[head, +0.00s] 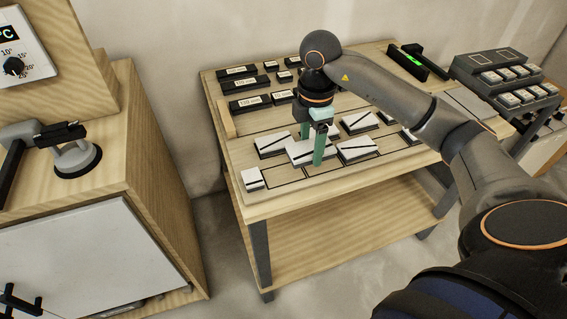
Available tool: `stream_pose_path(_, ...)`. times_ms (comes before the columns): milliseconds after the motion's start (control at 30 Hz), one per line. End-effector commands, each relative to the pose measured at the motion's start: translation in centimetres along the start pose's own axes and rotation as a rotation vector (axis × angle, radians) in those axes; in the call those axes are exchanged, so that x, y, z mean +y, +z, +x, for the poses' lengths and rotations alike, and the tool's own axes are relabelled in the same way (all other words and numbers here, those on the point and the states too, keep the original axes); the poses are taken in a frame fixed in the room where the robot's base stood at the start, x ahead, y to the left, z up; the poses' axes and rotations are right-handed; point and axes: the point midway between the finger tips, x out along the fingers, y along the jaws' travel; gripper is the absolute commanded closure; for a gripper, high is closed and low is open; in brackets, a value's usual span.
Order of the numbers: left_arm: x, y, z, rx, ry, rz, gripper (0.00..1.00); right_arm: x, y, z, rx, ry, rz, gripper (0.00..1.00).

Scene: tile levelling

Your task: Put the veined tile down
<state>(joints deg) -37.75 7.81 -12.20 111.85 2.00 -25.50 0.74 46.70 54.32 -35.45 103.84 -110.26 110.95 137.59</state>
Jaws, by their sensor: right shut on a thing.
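My right gripper (314,151) reaches down over the table (355,192) with its green fingers shut on the veined tile (299,153). This tile is white with a dark edge and is partly hidden by the fingers. It is at or just above the tabletop, between other tiles; I cannot tell whether it touches the surface. Similar white tiles with black lines lie around it: one at left (272,142), one at right (349,152) and one behind right (357,121). Dark outlines mark the tabletop near them. My left gripper is not in view.
A small tile (251,180) lies near the table's front left corner. Labelled black blocks (250,103) stand at the back. A black device with a green light (414,60) and a sloped rack (505,75) are at right. A wooden cabinet (150,170) stands at left.

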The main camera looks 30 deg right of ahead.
Motion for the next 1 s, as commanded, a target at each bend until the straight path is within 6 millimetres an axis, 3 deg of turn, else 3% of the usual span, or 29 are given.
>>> stream_pose_path(67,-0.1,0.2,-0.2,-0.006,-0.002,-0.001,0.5,1.4,-1.6,0.7,0.004,-0.002,-0.002,0.91)
stream_pose_path(200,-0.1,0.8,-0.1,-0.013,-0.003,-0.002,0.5,2.9,-3.0,3.7,0.002,-0.003,0.0,0.91)
stream_pose_path(333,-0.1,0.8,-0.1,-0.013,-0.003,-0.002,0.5,3.9,-3.9,5.4,0.001,-0.001,-0.001,0.91)
stream_pose_path(567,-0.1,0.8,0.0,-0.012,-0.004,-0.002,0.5,4.7,-4.6,6.6,0.001,0.0,-0.001,0.91)
stream_pose_path(800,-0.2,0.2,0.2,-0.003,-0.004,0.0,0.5,4.7,-4.6,9.7,0.0,-0.001,-0.001,0.91)
stream_pose_path(1000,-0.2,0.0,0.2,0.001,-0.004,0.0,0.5,4.7,-4.6,9.7,0.0,0.002,-0.002,0.91)
